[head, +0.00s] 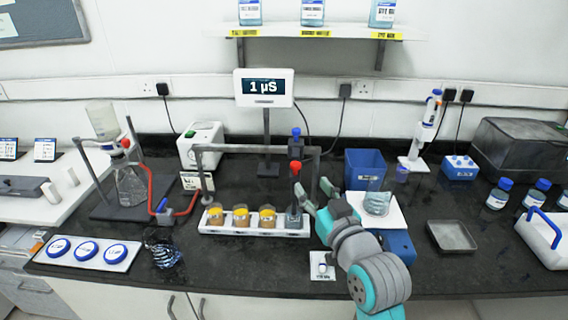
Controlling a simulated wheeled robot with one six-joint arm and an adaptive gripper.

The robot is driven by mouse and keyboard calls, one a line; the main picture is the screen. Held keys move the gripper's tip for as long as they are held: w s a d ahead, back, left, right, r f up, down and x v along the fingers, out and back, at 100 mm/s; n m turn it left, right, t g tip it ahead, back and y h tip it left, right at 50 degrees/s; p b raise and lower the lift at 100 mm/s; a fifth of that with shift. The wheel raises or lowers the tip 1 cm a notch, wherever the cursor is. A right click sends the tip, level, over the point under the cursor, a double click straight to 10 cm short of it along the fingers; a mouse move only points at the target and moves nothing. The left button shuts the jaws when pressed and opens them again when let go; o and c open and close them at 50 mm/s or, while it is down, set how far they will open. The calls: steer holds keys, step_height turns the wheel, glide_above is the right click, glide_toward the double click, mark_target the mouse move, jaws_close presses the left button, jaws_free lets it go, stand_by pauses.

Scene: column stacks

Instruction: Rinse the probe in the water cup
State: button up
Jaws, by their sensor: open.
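A dark probe-like stick with a red top (296,170) stands upright below a blue-knobbed holder (296,140) on a grey frame. Its lower end is over or in a greyish clear cup (293,219) at the right end of a white rack (235,229); which one I cannot tell. This cup may be the water cup, but no label shows. My gripper (317,196) is open and empty, just right of the stick and cup, apart from the red top as far as I can see.
Several yellow-topped cups (240,215) fill the rack's left part. A glass beaker (377,203) stands right of my gripper, before a blue bin (365,168). A meter (264,87) reads 1 µS. A small white card (323,266) with a vial lies in front.

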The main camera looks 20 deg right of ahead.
mark_target(298, 166)
steer(key=w, duration=0.7)
steer(key=w+a, duration=0.1)
steer(key=w, duration=0.2)
steer(key=shift+w, duration=0.3)
steer(key=shift+d, duration=0.1)
jaws_close()
